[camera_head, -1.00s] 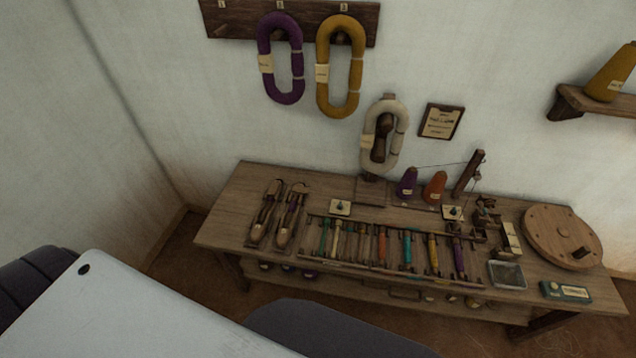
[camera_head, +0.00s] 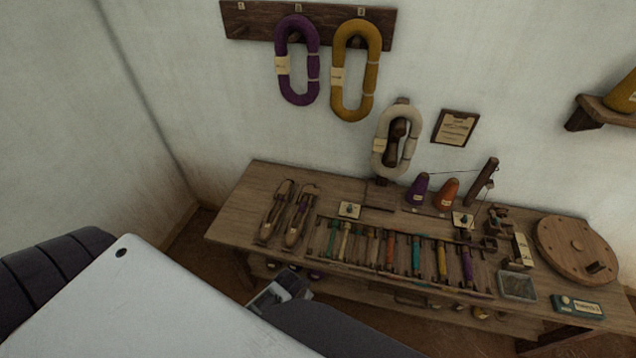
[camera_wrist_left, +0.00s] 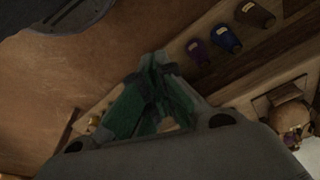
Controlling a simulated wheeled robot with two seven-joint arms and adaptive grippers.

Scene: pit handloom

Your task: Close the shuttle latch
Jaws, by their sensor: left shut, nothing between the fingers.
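Two wooden boat-shaped shuttles, a left one (camera_head: 275,212) and a right one (camera_head: 299,216), lie side by side at the left end of the wooden bench (camera_head: 236,214). Purple shows inside them. The latch is too small to make out. My left gripper (camera_head: 282,290) shows as a grey piece below the bench's front edge, partly hidden by my arm, apart from the shuttles. In the left wrist view its dark green fingers (camera_wrist_left: 152,88) are together and empty. My right gripper is not in view.
A rack of several coloured bobbins (camera_head: 389,251) lies right of the shuttles. Yarn cones (camera_wrist_left: 224,37) on a low board show in the left wrist view.

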